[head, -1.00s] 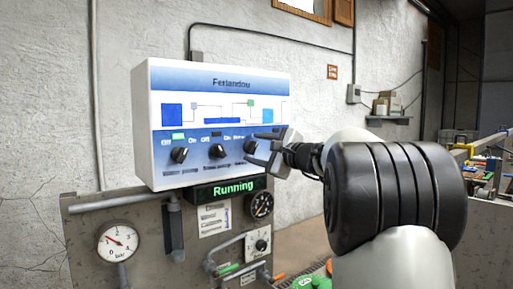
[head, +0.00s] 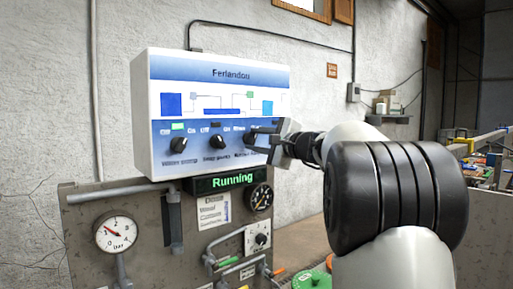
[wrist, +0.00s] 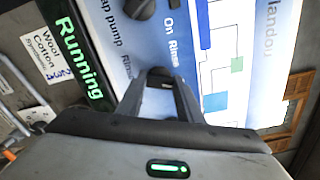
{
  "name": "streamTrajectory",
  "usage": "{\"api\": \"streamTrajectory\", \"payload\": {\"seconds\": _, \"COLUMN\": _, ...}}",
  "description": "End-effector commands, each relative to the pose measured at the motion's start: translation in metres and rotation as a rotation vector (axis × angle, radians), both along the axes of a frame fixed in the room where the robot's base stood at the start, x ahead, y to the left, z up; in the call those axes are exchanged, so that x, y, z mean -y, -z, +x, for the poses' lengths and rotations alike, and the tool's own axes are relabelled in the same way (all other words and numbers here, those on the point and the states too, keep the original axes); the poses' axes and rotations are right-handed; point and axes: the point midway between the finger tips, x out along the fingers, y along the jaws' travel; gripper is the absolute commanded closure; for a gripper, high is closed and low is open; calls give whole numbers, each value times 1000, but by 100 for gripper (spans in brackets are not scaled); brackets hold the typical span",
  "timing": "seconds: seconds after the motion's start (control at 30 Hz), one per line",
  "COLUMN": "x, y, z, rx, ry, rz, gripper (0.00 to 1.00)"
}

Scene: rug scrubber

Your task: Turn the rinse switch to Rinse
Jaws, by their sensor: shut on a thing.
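The white control box (head: 142,110), labelled "Ferlandou", carries a row of black rotary switches under a blue diagram. The rinse switch (wrist: 159,74) is the rightmost one, a dark knob beside the lettering "Rinse" in the wrist view. I cannot tell which way the knob points.
A green "Running" display (head: 226,181) sits just below the box. Gauges and pipes fill the grey panel (head: 80,205) beneath.

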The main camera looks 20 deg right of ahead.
Motion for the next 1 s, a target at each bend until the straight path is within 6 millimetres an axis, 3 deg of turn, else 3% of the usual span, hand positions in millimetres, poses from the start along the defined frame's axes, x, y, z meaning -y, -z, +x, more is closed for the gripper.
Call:
{"api": "streamTrajectory", "payload": {"seconds": 0.2, "x": 0, "y": 8, "z": 0, "rx": 61, "ry": 0, "rz": -179, "gripper": 90}}
{"api": "streamTrajectory", "payload": {"seconds": 1.0, "x": 0, "y": 6, "z": 0, "rx": 257, "ry": -1, "rz": -789, "gripper": 90}}
